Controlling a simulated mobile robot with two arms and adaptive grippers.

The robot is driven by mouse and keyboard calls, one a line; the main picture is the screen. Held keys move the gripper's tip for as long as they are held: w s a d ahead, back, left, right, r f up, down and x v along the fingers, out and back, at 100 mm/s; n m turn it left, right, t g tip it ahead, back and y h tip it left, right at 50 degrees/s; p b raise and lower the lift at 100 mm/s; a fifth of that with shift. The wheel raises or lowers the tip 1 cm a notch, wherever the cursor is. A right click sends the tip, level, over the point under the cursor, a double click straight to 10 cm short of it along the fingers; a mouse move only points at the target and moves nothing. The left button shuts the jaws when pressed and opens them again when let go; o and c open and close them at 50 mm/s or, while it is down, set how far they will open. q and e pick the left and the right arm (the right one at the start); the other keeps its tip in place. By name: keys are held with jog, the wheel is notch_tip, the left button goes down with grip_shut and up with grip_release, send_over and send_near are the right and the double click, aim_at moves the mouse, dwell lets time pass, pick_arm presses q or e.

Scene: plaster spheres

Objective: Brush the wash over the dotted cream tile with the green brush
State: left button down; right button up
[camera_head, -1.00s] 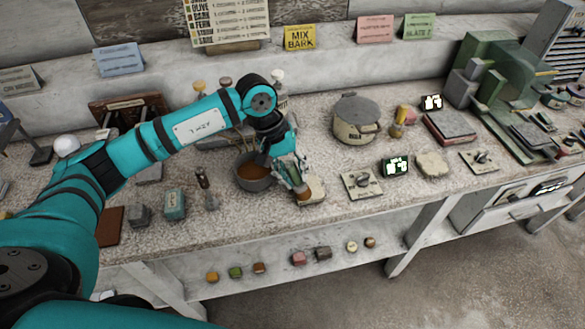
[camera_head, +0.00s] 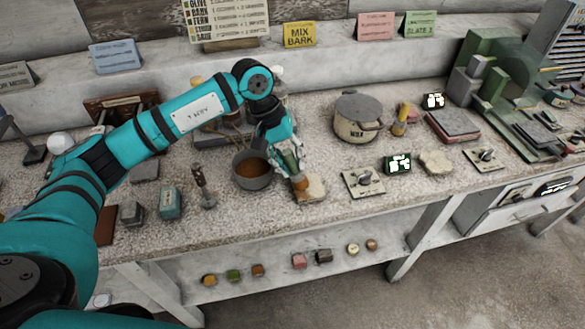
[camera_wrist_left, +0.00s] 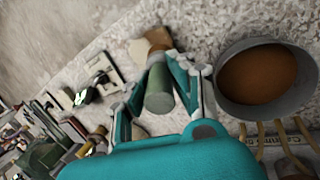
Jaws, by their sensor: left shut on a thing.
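My left gripper (camera_head: 290,163) is shut on the green brush, whose green handle (camera_wrist_left: 158,92) sits between the fingers in the left wrist view. The brush's brown-tan head (camera_head: 301,190) points down at the left part of a cream tile (camera_head: 316,187). It overlaps the tile in both views; I cannot tell whether it touches. The tile (camera_wrist_left: 139,49) is partly hidden behind the brush head in the wrist view, and its dots are too small to make out. A grey pot (camera_head: 239,181) of brown wash (camera_head: 254,168) stands just left of the brush.
A switch plate (camera_head: 362,183) lies right of the tile, with a small lit display (camera_head: 398,163) and another pale tile (camera_head: 436,162) beyond. A lidded pot (camera_head: 357,118) stands behind. A teal block (camera_head: 170,202) is at the left. The counter's front edge is close.

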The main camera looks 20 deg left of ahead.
pick_arm(q)
jog(key=shift+s, duration=0.1)
jog(key=shift+s+d+r, duration=0.25)
jog(key=shift+s+r, duration=0.1)
jog(key=shift+r, duration=0.1)
jog(key=shift+s+d+r+p, duration=0.25)
jog(key=shift+s+p, duration=0.05)
jog(key=shift+w, duration=0.1)
jog(key=shift+w+a+f+b, duration=0.4)
jog(key=shift+w+b, duration=0.15)
jog(key=shift+b, duration=0.4)
jog(key=shift+w+a+b, duration=0.35)
jog(key=shift+w+b, duration=0.15)
jog(key=shift+w, duration=0.1)
jog(key=shift+w+a, duration=0.1)
jog(key=shift+w, duration=0.05)
